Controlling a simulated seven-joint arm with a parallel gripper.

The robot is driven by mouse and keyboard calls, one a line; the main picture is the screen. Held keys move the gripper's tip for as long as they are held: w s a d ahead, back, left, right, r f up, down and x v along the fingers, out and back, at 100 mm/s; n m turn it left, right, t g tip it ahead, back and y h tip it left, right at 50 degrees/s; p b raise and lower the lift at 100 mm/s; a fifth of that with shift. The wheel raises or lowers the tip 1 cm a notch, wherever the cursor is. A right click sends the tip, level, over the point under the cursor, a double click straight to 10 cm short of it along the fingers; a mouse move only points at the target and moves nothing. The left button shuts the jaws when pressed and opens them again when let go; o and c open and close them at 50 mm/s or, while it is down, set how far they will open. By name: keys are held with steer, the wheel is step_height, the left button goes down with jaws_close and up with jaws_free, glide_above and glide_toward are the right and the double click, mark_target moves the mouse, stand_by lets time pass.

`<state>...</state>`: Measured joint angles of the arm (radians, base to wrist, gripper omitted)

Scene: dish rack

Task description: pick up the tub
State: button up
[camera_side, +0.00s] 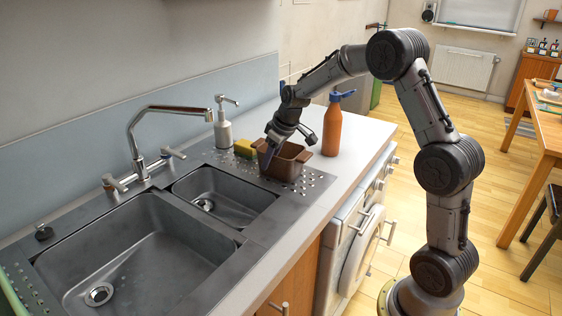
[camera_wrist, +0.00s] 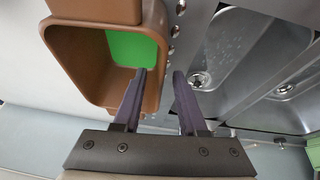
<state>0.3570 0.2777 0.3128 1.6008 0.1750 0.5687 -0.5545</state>
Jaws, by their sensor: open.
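The brown tub (camera_side: 287,168) stands upright on the perforated drainboard beside the small sink basin. In the wrist view the tub (camera_wrist: 62,50) fills the upper left, and a bright green patch (camera_wrist: 128,48) shows inside it. My gripper (camera_side: 288,150) is open and low over the tub. In the wrist view my gripper (camera_wrist: 159,72) has its left finger over the tub's opening and its right finger outside, on the sink side, with the tub's wall between them. I cannot tell whether a finger touches the wall.
The tap (camera_side: 140,140) and sink basins (camera_side: 140,262) lie left. Counter in front right is clear.

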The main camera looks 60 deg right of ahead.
mark_target(266, 175)
steer(key=shift+x, duration=1.75)
steer(key=shift+s+f, duration=0.15)
steer(key=shift+f, duration=0.1)
steer(key=shift+c, duration=0.2)
jaws_close()
steer(key=shift+f, duration=0.15)
